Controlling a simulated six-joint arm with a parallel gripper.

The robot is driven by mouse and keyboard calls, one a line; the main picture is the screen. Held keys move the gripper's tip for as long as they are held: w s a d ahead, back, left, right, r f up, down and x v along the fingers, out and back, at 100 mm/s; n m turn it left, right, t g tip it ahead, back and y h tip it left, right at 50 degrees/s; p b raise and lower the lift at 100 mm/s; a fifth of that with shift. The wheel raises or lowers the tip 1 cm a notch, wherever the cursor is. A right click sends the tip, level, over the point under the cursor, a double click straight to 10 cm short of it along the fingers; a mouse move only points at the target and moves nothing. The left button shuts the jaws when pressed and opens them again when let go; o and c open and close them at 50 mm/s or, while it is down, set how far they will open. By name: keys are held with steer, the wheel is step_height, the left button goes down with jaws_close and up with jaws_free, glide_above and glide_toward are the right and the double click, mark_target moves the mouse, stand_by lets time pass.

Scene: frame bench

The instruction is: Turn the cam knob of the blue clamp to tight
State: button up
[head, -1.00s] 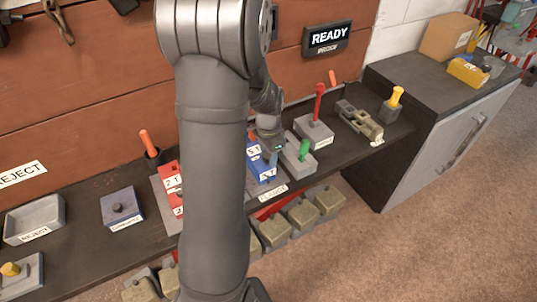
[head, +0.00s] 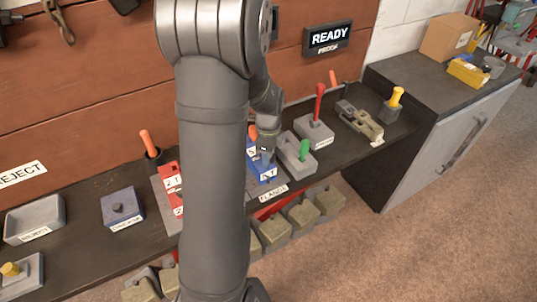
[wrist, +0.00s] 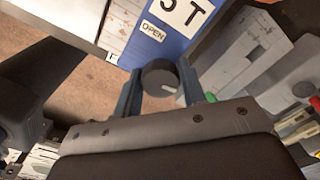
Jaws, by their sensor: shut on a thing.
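The blue clamp (head: 264,172) stands on the bench, right of the red clamp, partly hidden by my arm. In the wrist view its blue face (wrist: 172,45) bears a "5 T" plate and a small "OPEN" label (wrist: 152,31). The dark round cam knob (wrist: 159,75) has a short pale mark on its lower right part. My gripper (wrist: 158,84) is shut on the knob, with one finger on each side of it. In the head view my gripper (head: 267,150) is low over the blue clamp, and the knob is hidden there. A "tight" label is not readable.
The red clamp (head: 172,182) stands close on the left.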

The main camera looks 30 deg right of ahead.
steer(key=shift+s+a+f+m, duration=0.15)
steer(key=shift+a+m, duration=0.05)
steer(key=shift+m, duration=0.1)
stand_by(0.5)
steer(key=o, duration=1)
steer(key=shift+d, duration=0.1)
steer(key=shift+r, duration=0.3)
step_height(320, 180, up, 17)
